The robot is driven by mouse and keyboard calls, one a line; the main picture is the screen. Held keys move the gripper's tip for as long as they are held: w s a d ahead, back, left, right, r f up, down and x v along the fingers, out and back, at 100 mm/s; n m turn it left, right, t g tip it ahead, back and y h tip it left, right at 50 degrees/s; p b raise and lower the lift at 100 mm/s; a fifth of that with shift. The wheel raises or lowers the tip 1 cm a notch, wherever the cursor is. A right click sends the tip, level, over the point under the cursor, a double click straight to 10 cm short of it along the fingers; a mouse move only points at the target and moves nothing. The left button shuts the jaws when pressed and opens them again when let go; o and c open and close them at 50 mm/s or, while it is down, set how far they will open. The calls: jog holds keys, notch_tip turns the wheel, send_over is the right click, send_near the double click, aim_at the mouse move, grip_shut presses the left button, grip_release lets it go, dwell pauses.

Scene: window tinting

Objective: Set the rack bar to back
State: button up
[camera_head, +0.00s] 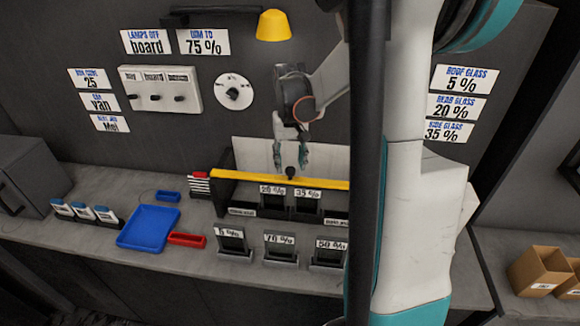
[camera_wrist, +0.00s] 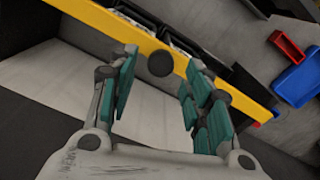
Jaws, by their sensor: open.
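The rack bar is a long yellow bar (camera_head: 245,177) lying across the top of the dark rack (camera_head: 228,192) on the bench. A round black knob (camera_head: 290,173) sits on the bar. My gripper (camera_head: 290,160) is just above and behind the knob in the head view. In the wrist view the yellow bar (camera_wrist: 115,27) runs diagonally across the top, and the black knob (camera_wrist: 160,63) is between and just beyond the fingertips of my gripper (camera_wrist: 155,72). The fingers are apart and nothing is held. My arm hides the right end of the bar in the head view.
Film slots labelled 20 % and 35 % (camera_head: 290,191) are in the rack. Stands marked 5 % (camera_head: 233,241), 70 % and 50 % are in front. A blue tray (camera_head: 149,229) and a red tray (camera_head: 187,240) lie to the left. A pale panel (camera_head: 325,158) stands behind the rack.

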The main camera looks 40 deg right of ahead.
jog(key=shift+f, duration=1)
grip_shut()
jog(key=w+d, duration=0.3)
jog(key=w+d+b, duration=0.1)
jog(key=w+d, duration=0.2)
jog(key=shift+d+r, duration=0.1)
jog(key=shift+d, duration=0.2)
jog(key=shift+c, duration=1.9)
grip_release()
jog(key=o, duration=0.4)
jog(key=shift+d, duration=0.1)
